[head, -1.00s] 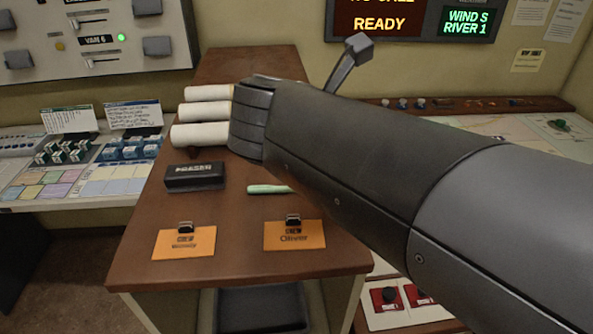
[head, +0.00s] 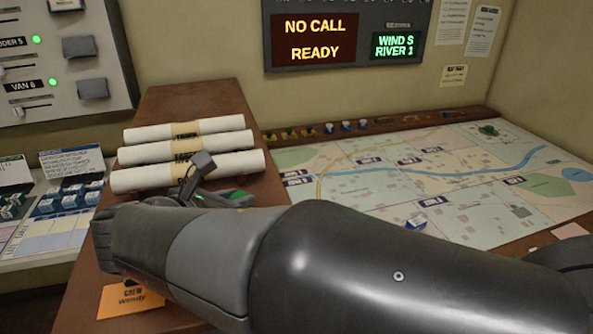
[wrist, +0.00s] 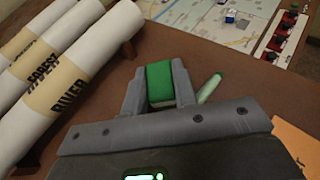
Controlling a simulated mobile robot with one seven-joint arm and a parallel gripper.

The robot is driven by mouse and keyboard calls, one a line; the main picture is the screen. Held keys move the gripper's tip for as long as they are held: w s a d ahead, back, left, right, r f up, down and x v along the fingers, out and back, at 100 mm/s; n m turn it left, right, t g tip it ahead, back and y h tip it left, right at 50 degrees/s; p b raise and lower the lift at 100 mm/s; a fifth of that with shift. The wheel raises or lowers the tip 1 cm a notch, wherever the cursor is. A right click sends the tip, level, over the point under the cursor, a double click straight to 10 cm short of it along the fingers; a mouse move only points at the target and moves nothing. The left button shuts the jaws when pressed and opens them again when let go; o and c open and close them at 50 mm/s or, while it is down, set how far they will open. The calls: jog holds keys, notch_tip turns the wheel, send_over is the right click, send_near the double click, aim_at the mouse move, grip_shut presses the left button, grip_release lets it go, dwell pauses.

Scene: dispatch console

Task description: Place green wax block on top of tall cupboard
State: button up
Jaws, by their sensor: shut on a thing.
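The green wax block (wrist: 159,76) is between the two grey fingers of my gripper (wrist: 160,88) in the wrist view. The fingers are shut on its sides. The block is above the brown wooden top of a cupboard (wrist: 100,98). I cannot tell whether it touches that top. In the head view this cupboard (head: 190,100) rises above the desks on both sides. My arm crosses in front of its top there and hides most of my gripper. A bit of green shows just beyond the arm; I cannot tell whether it is the block.
White paper rolls (head: 185,153) lie across the cupboard top, left of my gripper in the wrist view. A pale green pen-like thing (wrist: 210,88) lies beside the right finger. An orange crew card (head: 128,299) lies near the front. A map desk (head: 460,185) is at right.

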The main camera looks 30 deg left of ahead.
jog(key=shift+f, duration=0.25)
jog(key=o, duration=1)
